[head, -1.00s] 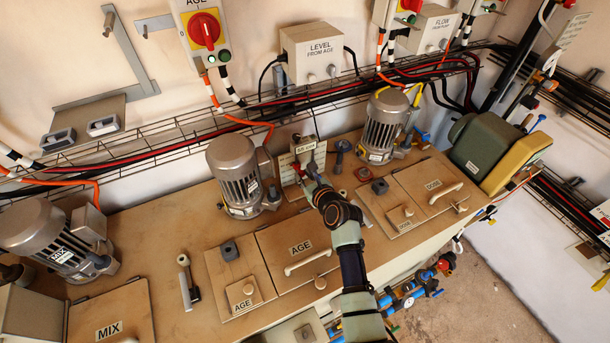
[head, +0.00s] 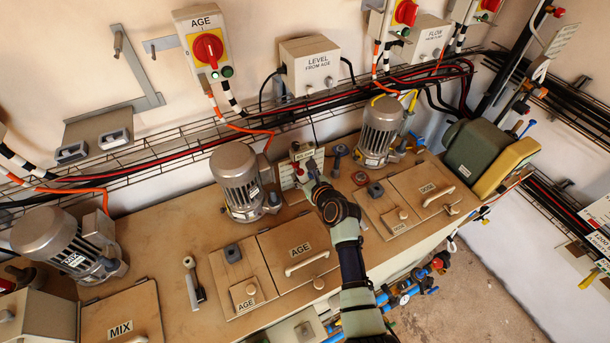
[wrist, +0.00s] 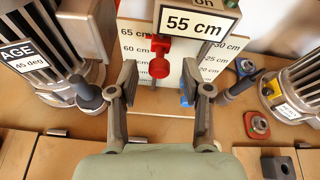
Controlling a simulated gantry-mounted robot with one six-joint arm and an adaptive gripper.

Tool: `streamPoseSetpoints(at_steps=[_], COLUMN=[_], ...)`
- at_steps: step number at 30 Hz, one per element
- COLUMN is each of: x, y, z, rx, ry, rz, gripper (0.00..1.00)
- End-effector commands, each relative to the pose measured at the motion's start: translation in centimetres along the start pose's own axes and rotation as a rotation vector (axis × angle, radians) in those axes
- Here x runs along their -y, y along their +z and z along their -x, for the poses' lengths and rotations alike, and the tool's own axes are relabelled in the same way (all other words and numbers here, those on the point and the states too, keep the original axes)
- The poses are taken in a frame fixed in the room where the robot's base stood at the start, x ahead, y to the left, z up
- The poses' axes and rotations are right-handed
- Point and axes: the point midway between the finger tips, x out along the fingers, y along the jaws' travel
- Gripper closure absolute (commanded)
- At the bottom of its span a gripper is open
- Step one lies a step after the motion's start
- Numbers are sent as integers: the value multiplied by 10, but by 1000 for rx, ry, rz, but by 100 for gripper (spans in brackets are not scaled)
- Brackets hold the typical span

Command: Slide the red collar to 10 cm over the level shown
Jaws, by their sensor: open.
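The red collar (wrist: 159,60) is in front of a white scale board (wrist: 132,82) marked in centimetres, in the wrist view. A sign reading 55 cm (wrist: 197,21) is above and to its right. The collar's knob is near the board's left column, below the 65 cm mark; its exact reading is unclear. My gripper (wrist: 159,84) is open, one finger on each side of the collar and apart from it. A blue piece (wrist: 186,90) shows beside the right finger. In the head view, my gripper (head: 314,180) is close to the board (head: 287,176), partly hiding it.
The AGE motor (head: 236,180) stands left of the board and another motor (head: 379,132) stands right of it. A dark-handled post (wrist: 88,96) is left of my gripper. A red square fitting (wrist: 257,125) is on the bench to the right. Cable racks run behind.

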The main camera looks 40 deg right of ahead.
Motion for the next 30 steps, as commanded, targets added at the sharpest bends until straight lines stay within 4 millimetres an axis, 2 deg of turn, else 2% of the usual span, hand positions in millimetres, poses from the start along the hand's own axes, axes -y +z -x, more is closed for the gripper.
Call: streamPoseSetpoints(at_steps=[5,18,23,30], x=[0,0,0,0], y=[-1,0,0,0], z=[13,107,120,120], rx=[1,1,1,0], ry=[0,-2,-1,-1], rz=[0,0,-1,0], gripper=[51,51,51,51])
